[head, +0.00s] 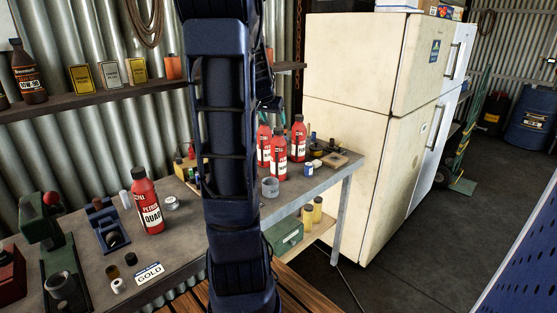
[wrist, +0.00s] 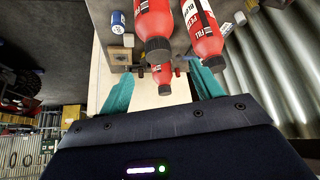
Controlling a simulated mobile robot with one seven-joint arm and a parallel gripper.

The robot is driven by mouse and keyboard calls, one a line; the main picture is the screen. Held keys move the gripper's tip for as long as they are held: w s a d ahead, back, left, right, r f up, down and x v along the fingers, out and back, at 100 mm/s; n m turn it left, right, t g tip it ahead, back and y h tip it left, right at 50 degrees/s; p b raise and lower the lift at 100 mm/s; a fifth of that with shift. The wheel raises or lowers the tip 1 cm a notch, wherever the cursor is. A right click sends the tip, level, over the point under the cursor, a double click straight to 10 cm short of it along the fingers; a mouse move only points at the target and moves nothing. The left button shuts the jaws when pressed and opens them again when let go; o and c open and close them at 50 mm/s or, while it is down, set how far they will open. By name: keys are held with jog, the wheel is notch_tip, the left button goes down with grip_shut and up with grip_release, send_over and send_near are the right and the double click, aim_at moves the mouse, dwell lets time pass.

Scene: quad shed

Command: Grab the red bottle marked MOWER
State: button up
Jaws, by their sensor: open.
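Three red bottles with black caps and white labels stand close together at the bench's right end: a left one (head: 263,146), a front one (head: 280,164) and a right one (head: 298,142). I cannot read MOWER on any of them. Another red bottle, marked QUAD (head: 148,204), stands apart at the left. In the wrist view two large red bottles (wrist: 154,22) (wrist: 203,32) are near, and a smaller-looking one (wrist: 162,74) shows between the fingers. My gripper (wrist: 161,80) has teal fingers, open and empty. In the head view my arm hides most of it.
The metal bench (head: 196,232) also holds a grey tin (head: 270,187), a blue jar (head: 307,168), a green press (head: 55,245) and a GOLD plate (head: 149,272). A white fridge (head: 345,130) stands right of the bench. A shelf (head: 95,98) runs along the corrugated wall.

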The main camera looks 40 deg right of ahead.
aim_at(278, 130)
jog(key=shift+s+x, duration=0.15)
jog(key=shift+x, duration=2.55)
jog(key=shift+s+x, duration=0.1)
jog(key=shift+x, duration=2.55)
grip_shut()
